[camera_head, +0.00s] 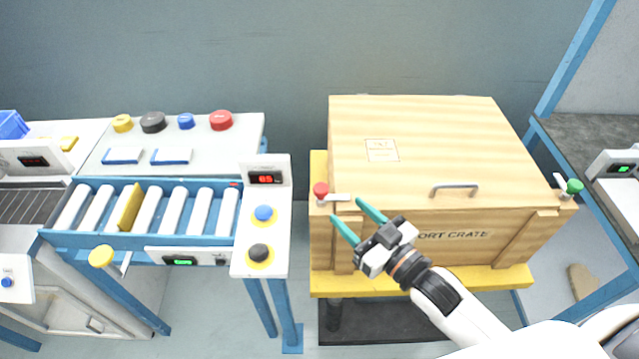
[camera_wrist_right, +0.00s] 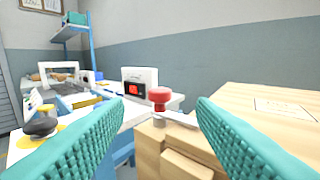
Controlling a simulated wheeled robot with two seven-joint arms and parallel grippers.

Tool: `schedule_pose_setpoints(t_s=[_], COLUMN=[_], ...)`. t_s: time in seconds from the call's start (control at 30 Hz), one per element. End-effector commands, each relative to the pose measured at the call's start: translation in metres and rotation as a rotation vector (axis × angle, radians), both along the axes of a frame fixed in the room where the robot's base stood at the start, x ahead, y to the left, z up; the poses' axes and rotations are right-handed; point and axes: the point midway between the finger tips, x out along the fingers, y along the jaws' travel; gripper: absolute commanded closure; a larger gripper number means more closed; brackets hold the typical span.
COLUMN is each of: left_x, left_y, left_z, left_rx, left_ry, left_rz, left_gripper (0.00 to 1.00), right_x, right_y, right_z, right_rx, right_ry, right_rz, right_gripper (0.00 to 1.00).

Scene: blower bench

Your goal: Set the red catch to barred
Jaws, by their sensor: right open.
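The red catch (camera_head: 321,191) sits at the front left corner of the wooden crate (camera_head: 440,140). It has a red knob and a pale metal bar that points right across the crate's top edge. In the right wrist view the red catch (camera_wrist_right: 160,97) stands ahead, between the two fingers and apart from them. My right gripper (camera_head: 345,222) is open and empty, with teal fingers just in front of and right of the red knob. A green catch (camera_head: 573,187) sits at the crate's front right corner, its bar angled up and left. My left gripper is not in view.
The crate has a metal handle (camera_head: 455,188) on its lid and rests on a yellow platform (camera_head: 420,283). To the left, a roller conveyor (camera_head: 150,210) and a white panel (camera_head: 262,220) with blue and black knobs stand across a gap. A dark bench (camera_head: 600,150) is at right.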

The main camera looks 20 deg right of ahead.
Motion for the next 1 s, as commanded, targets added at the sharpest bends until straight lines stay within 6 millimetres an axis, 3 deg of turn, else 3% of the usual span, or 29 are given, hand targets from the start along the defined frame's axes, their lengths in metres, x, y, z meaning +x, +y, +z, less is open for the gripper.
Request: schedule_pose_setpoints(t_s=[0.3, 0.5, 0.9, 1.0], left_x=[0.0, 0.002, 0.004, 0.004], left_y=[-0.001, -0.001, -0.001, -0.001], left_z=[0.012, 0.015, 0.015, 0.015], left_rx=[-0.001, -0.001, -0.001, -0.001], left_ry=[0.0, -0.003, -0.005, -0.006], left_rz=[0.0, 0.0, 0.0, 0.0], left_gripper=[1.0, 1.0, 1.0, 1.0], right_x=[0.057, 0.081, 0.088, 0.088], right_y=[0.023, 0.032, 0.036, 0.036], right_z=[0.003, 0.001, 0.0, 0.0], right_rx=[0.001, -0.001, -0.002, -0.002], right_ry=[-0.002, 0.0, 0.001, 0.001], right_rz=[-0.001, -0.002, -0.001, -0.001], right_gripper=[0.49, 0.49, 0.49, 0.62])
